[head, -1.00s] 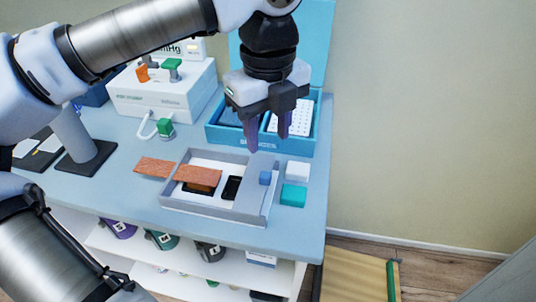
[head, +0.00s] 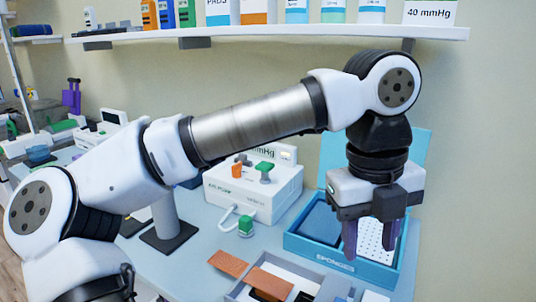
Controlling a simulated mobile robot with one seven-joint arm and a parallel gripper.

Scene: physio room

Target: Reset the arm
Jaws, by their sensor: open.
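My gripper (head: 370,242) is at the right of the head view, pointing down with its two purple fingers apart and nothing between them. It hangs in front of the open blue sponge box (head: 317,256), covering part of it. My arm is bent, running from the lower left up to a high elbow and wrist at the right.
A grey tray (head: 236,293) with an orange-brown strip (head: 270,283) across it is at the bottom edge, partly cut off. Another strip (head: 228,263) lies beside it. A white device (head: 255,190) stands behind. A shelf (head: 270,33) with boxes and bottles runs along the wall above.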

